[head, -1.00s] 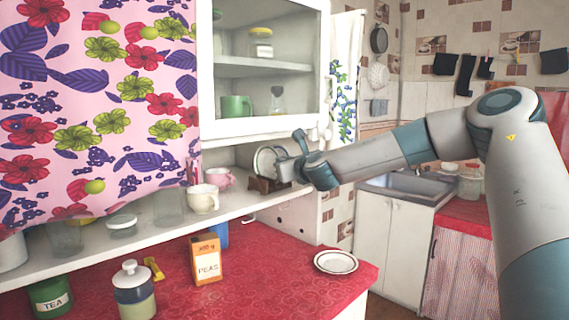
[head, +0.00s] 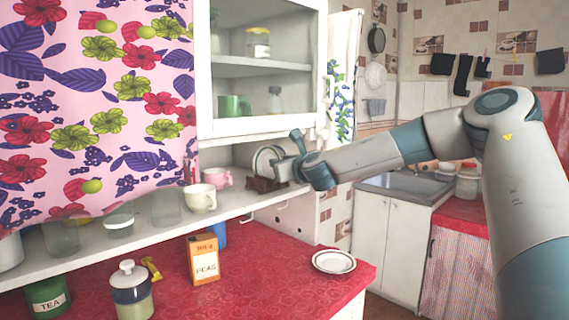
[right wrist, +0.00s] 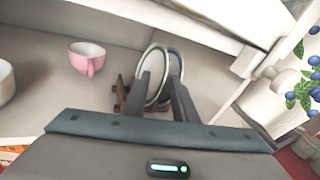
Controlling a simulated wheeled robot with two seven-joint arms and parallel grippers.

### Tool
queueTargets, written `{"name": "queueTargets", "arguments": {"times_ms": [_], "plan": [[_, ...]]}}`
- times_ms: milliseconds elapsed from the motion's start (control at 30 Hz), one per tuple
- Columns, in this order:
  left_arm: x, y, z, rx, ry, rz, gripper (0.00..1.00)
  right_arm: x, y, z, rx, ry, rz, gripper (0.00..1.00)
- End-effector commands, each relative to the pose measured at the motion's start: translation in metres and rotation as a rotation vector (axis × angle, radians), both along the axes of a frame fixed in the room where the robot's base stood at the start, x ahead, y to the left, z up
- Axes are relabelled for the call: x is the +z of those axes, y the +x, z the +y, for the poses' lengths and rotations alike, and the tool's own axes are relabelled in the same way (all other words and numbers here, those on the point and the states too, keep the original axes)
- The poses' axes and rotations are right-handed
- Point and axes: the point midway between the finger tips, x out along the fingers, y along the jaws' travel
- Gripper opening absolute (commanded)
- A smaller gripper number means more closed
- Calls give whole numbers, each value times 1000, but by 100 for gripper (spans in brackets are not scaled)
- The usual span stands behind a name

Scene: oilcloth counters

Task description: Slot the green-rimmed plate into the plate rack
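A white plate with a greenish rim (right wrist: 152,66) stands on edge in the brown plate rack (head: 262,185) on the shelf. A second plate with a bluish rim (right wrist: 176,64) stands close to its right in the right wrist view. The plates also show small in the head view (head: 264,161). My right gripper (right wrist: 164,80) is at the rack, its two fingers apart around the near edges of the plates. Contact between fingers and plates cannot be made out. The rack is partly hidden by plates and fingers. My left gripper is out of view.
A pink cup (right wrist: 87,58) and a cream cup (head: 201,198) stand left of the rack. The glass-fronted cabinet (head: 265,128) hangs above. Another plate (head: 333,262) lies flat on the red counter, near a PEAS box (head: 204,260).

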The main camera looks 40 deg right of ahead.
Motion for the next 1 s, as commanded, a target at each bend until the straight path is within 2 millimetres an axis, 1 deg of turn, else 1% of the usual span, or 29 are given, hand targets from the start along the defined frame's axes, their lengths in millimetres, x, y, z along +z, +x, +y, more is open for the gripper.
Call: {"name": "queueTargets", "arguments": {"times_ms": [167, 367, 667, 1000], "plan": [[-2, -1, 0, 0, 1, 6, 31, 1, -4, 1, 0, 1, -1, 25], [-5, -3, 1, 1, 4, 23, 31, 3, -17, 5, 0, 0, -2, 25], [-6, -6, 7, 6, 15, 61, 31, 7, -54, 15, 0, 0, -3, 25], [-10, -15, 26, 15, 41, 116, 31, 13, -99, 28, 2, -1, -4, 25]]}}
